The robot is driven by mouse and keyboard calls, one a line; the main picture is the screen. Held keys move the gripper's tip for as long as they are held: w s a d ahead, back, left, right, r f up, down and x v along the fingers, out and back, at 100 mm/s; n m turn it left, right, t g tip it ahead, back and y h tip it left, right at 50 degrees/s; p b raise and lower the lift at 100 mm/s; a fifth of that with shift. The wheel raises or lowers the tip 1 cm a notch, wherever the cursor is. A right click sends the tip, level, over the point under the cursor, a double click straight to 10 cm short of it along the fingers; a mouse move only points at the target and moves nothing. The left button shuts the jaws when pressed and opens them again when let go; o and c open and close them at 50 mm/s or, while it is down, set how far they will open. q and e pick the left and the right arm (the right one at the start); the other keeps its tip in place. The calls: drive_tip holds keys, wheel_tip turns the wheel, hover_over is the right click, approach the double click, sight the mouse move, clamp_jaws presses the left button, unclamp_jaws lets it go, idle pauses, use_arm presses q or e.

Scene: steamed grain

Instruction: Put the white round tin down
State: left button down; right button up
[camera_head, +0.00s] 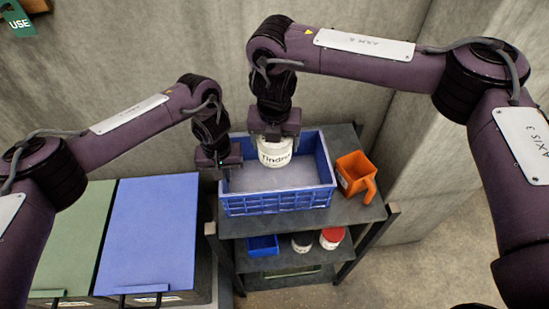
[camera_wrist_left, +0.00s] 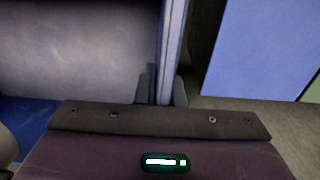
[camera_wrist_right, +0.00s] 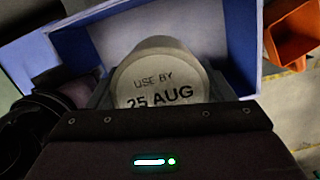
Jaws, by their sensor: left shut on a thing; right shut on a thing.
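The white round tin (camera_head: 275,155) has dark lettering on its side. Its lid, marked "USE BY 25 AUG", shows in the right wrist view (camera_wrist_right: 160,72). My right gripper (camera_head: 275,138) is shut on the tin from above and holds it upright within the outline of the blue crate (camera_head: 280,203). I cannot tell whether the tin touches the crate's pale floor. My left gripper (camera_head: 223,166) is shut on the crate's left wall, which stands between its fingers in the left wrist view (camera_wrist_left: 172,50).
The crate stands on a dark shelf top (camera_head: 345,212). An orange scoop-like container (camera_head: 352,173) stands right of it. A lower shelf holds a small blue bin (camera_head: 262,246), a white tin (camera_head: 302,242) and a red-lidded tin (camera_head: 332,238). Green (camera_head: 75,235) and blue (camera_head: 150,230) lidded bins stand left.

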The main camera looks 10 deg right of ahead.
drive_tip(key=f+m, duration=0.1)
drive_tip(key=m, duration=0.2)
drive_tip(key=shift+s+f+m+h, duration=0.1)
drive_tip(key=shift+f+m+h, duration=0.2)
drive_tip(key=shift+f+m, duration=0.1)
drive_tip(key=shift+f, duration=0.25)
hover_over(276, 179)
drive_tip(key=shift+m, duration=0.3)
drive_tip(key=f, duration=0.9)
drive_tip(key=shift+s+a+f, duration=0.15)
drive_tip(key=shift+s+f, duration=0.15)
drive_tip(key=o, duration=0.8)
drive_tip(key=shift+f, duration=0.15)
drive_tip(key=shift+c, duration=0.2)
drive_tip(key=o, duration=0.5)
drive_tip(key=shift+c, duration=0.2)
drive_tip(key=r, duration=0.4)
drive_tip(key=s+r, duration=0.1)
drive_tip(key=r, duration=0.7)
drive_tip(key=shift+s+a+r, duration=0.1)
drive_tip(key=shift+s+a, duration=0.05)
drive_tip(key=shift+a, duration=0.25)
